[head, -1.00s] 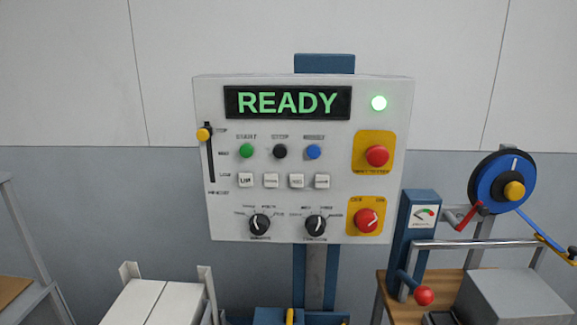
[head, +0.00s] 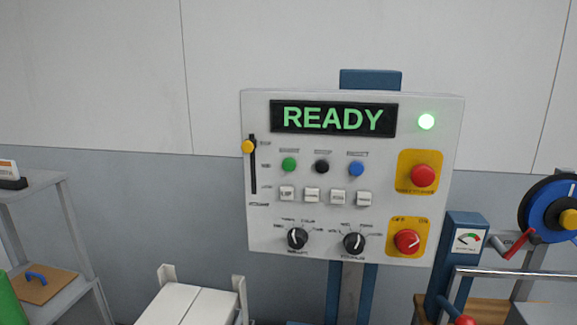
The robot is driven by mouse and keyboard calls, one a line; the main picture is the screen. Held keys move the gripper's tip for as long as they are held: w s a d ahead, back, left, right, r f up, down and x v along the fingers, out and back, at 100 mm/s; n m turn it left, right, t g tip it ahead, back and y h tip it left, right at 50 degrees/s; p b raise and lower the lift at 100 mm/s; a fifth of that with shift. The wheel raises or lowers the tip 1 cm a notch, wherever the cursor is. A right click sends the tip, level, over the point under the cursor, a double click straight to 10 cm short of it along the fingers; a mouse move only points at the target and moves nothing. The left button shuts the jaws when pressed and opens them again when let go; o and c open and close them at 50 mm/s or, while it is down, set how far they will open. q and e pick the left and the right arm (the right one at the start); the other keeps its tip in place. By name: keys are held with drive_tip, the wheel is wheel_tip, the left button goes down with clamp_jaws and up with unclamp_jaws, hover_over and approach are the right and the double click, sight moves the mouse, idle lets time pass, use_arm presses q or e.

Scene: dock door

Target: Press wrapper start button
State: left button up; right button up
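The wrapper control panel (head: 260,220) is a pale grey box on a blue post (head: 347,290), near the middle of the head view. The green start button (head: 289,165) is at the left of the button row, beside a black button (head: 321,166) and a blue button (head: 356,169). Nothing covers the start button. Neither of my grippers is in view.
Red mushroom button (head: 423,175) and red rotary switch (head: 407,241) sit on yellow plates at the panel's right. A yellow-knobbed slider (head: 249,147) is at its left edge. A grey shelf (head: 60,195) stands left; a blue wheel (head: 545,212) and gauge post (head: 463,250) stand right.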

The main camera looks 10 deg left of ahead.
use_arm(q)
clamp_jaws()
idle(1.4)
